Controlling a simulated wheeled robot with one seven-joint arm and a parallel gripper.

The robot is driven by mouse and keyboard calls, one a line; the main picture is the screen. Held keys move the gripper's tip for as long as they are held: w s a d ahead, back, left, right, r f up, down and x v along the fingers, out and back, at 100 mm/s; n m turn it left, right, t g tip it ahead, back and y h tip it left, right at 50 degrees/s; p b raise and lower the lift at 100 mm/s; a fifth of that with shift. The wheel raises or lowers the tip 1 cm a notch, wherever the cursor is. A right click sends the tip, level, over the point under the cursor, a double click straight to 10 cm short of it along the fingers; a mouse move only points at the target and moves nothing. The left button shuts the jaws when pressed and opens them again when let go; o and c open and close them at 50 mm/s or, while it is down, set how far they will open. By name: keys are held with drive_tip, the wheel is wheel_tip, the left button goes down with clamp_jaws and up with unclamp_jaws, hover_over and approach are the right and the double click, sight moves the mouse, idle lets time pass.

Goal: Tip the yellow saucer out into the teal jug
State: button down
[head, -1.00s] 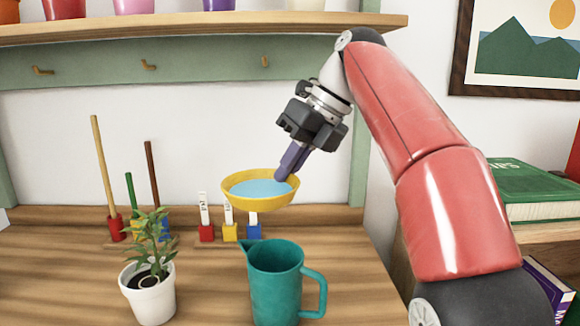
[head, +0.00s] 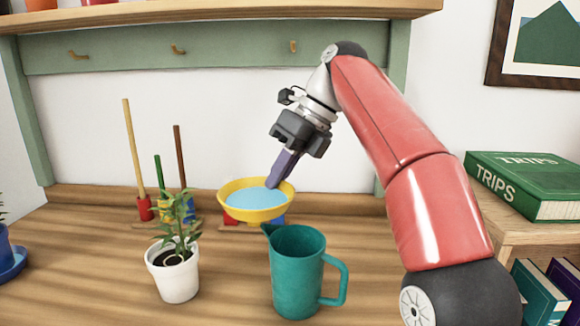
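The yellow saucer (head: 228,204) is a shallow bowl with a light blue filling (head: 257,199). It is about level, held in the air behind and slightly left of the teal jug. My gripper (head: 275,182) is shut on the saucer's right rim, with its purple fingers reaching down from the upper right. The teal jug (head: 297,275) stands upright on the wooden worktop, its spout to the upper left and its handle to the right. The inside of the jug is mostly hidden.
A potted plant (head: 176,278) stands left of the jug. Behind it are upright coloured rods (head: 133,160) in small blocks. A blue pot (head: 8,258) is at the left edge. A green book (head: 525,186) lies on the right shelf. A hooked rail (head: 215,52) and shelf are above.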

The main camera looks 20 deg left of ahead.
wheel_tip(320, 180, down, 2)
drive_tip(key=shift+d+f, duration=0.1)
drive_tip(key=shift+f, duration=0.15)
drive_tip(key=r+y, duration=0.1)
drive_tip(key=y, duration=0.2)
drive_tip(key=shift+s+d+r+n+t, duration=0.1)
drive_tip(key=shift+d+r+n+t, duration=0.1)
drive_tip(key=shift+r+n+t, duration=0.2)
drive_tip(key=shift+s+d+r+n+t+y+b, duration=0.15)
drive_tip(key=shift+d+r+y+b, duration=0.25)
drive_tip(key=shift+y+b, duration=0.7)
drive_tip(key=shift+s+d+r+n+t+y+b, duration=0.1)
drive_tip(key=shift+d+r+n+t+y+b, duration=0.2)
drive_tip(key=shift+y+b, duration=0.75)
idle(4.8)
